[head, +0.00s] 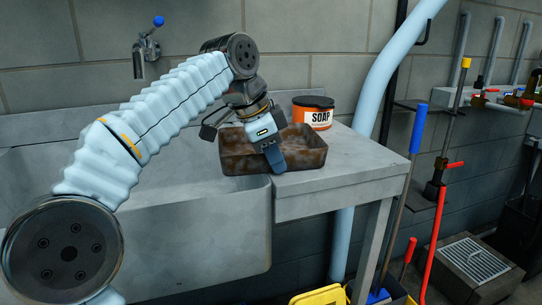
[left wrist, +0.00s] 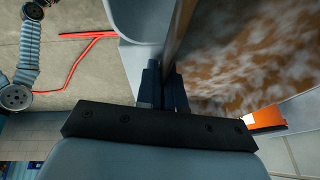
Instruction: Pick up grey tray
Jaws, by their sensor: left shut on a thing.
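The tray (head: 240,161) is a rectangular open tray, grey-brown with brown stains inside. In the head view it is at the left end of the counter beside the sink, close to the soap tub. My left gripper (head: 275,157) comes down over its near side and is shut on the tray's wall. In the left wrist view the fingers (left wrist: 163,88) close around the thin wall, with the stained inside of the tray (left wrist: 235,55) to the right. I cannot tell whether the tray touches the counter. My right gripper is not in view.
An orange and white soap tub (head: 313,112) stands just behind the tray. The grey counter (head: 345,165) is bare to the right. A deep sink (head: 190,235) lies left, under a wall tap (head: 147,47). A pale blue pipe (head: 385,75) rises behind the counter's right side; mops stand beyond.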

